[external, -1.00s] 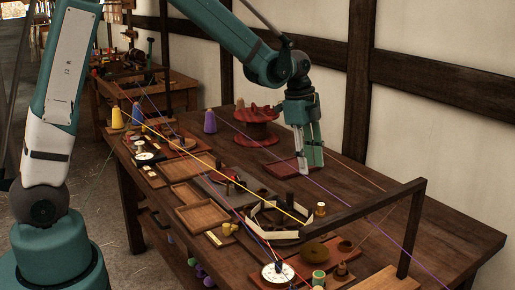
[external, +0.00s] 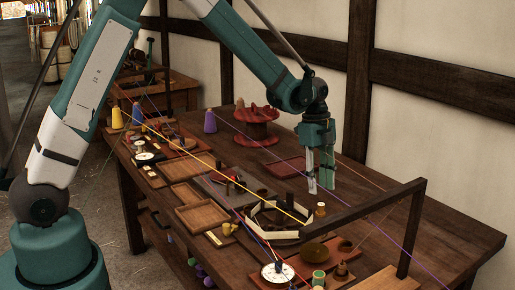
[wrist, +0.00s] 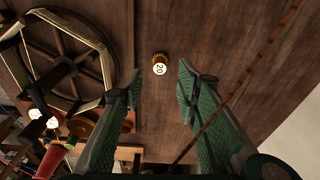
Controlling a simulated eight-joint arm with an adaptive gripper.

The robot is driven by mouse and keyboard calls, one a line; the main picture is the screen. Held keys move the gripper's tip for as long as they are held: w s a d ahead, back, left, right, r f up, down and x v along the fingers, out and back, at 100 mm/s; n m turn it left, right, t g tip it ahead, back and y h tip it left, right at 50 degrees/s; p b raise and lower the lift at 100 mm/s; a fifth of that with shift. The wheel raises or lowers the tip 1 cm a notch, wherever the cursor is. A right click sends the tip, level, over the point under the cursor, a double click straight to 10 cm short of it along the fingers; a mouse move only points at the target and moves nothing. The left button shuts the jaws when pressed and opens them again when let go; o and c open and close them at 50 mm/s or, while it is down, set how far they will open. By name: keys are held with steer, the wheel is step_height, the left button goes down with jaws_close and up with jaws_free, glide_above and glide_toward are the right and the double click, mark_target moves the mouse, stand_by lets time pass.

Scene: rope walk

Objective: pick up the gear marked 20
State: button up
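The gear marked 20 (wrist: 160,64) is a small brass-brown piece with a round white top reading 20. In the wrist view it stands on bare wood, a little beyond and between my fingertips, not touching them. In the external view a small brass piece with a pale top (external: 321,209), just right of the octagonal frame, appears to be the same gear. My gripper (external: 320,189) points down above the table, close behind that piece. In the wrist view my gripper (wrist: 158,70) has its green-padded fingers wide apart with nothing between them.
The octagonal pale-rimmed frame (external: 268,233) with dark posts lies left of the gear. Coloured cords stretch over the table, and a dark wooden bar (external: 365,207) stands to the right. A red tray (external: 284,166) and red spool (external: 257,124) lie behind.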

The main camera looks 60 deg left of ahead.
mark_target(321, 204)
steer(key=shift+d+f, duration=0.2)
steer(key=shift+f, duration=1.1)
steer(key=shift+d+f+b, duration=0.25)
steer(key=shift+f+b, duration=0.05)
steer(key=shift+f, duration=1)
steer(key=shift+d+f+b, duration=0.25)
steer(key=shift+f+b, duration=0.05)
steer(key=shift+f, duration=0.95)
steer(key=c, duration=1)
